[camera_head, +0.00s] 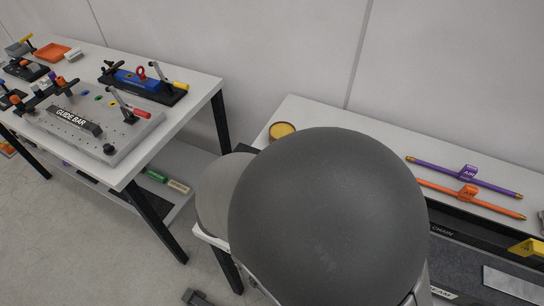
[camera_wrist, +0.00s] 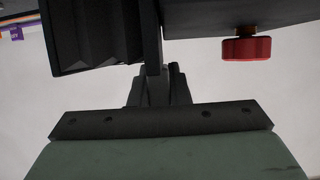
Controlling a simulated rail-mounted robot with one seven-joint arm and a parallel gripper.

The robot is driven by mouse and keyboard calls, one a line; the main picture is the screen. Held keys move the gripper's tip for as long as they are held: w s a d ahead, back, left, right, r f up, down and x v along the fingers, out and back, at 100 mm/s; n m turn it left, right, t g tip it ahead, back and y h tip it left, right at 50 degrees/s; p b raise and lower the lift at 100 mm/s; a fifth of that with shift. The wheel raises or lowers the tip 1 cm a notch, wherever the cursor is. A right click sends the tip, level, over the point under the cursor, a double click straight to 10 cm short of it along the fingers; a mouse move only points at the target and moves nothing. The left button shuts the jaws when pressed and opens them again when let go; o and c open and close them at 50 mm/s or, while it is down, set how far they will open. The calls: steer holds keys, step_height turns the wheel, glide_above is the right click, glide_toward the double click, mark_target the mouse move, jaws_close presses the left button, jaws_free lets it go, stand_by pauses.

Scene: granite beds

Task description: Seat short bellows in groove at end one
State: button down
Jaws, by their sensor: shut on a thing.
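In the wrist view, my gripper (camera_wrist: 160,88) is at the centre, shut, with its fingers seen nearly edge-on. Just above it at upper left is a black pleated part (camera_wrist: 95,42), which looks like the short bellows, with a thin upright plate at its right side. My gripper appears shut on it; the exact contact is hard to see. I cannot make out the groove or end one. In the head view my own grey arm hides the gripper and bellows.
A dark slab (camera_wrist: 235,15) with a red knob (camera_wrist: 246,46) lies close at right. A white bench (camera_head: 205,88) carries a guide bar fixture (camera_head: 85,122). On the right bench lie a purple rod (camera_head: 440,172) and an orange rod (camera_head: 490,204); a yellow round dish (camera_head: 282,130) stands behind my arm.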

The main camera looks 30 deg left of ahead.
steer(key=shift+f, duration=0.3)
steer(key=c, duration=1.3)
jaws_free()
steer(key=shift+s+r+p, duration=0.35)
steer(key=shift+s+p, duration=0.05)
steer(key=shift+s, duration=0.15)
steer(key=p+v, duration=0.2)
steer(key=v, duration=0.1)
steer(key=shift+s, duration=0.35)
steer(key=shift+s, duration=0.1)
